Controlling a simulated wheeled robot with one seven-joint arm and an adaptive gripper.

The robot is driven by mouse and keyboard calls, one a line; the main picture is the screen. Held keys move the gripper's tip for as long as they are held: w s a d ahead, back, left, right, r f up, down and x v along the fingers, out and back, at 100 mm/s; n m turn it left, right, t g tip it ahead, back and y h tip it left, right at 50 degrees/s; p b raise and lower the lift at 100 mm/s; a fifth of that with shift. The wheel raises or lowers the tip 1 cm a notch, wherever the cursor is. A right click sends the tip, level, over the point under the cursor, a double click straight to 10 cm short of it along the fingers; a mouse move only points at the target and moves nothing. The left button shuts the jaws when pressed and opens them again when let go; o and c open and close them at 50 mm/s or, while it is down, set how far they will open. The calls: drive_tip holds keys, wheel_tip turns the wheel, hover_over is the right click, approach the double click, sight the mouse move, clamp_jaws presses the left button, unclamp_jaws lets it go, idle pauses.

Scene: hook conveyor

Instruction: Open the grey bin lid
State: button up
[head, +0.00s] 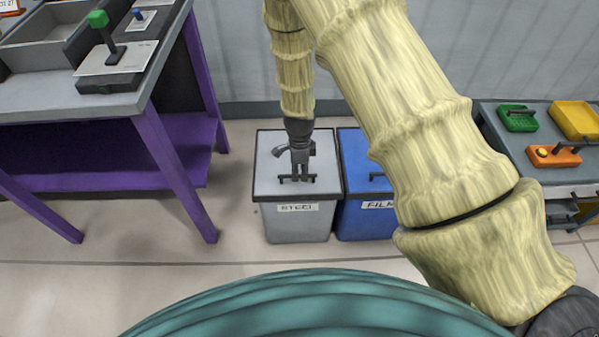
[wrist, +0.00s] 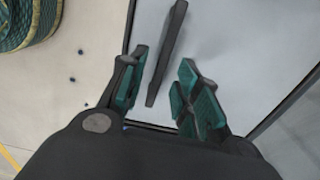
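The grey bin (head: 297,223), labelled STEEL, stands on the floor against the wall with its grey lid (head: 268,176) closed. A dark bar handle (head: 284,180) runs along the lid's front part. My gripper (head: 299,173) points down over the lid at the handle and hides its middle. In the wrist view my gripper (wrist: 160,84) is open, with teal-padded fingers apart. The dark handle (wrist: 168,50) lies between the lines of the two fingers and reaches beyond their tips. I see a gap on both sides of it; contact is not visible.
A blue bin (head: 362,219) labelled FILM stands close against the grey bin's right side. A purple-legged table (head: 170,160) is on the left. A bench (head: 530,178) with green, yellow and orange items is on the right. Floor in front of the bins is clear.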

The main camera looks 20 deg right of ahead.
drive_tip(key=shift+f, duration=0.55)
clamp_jaws()
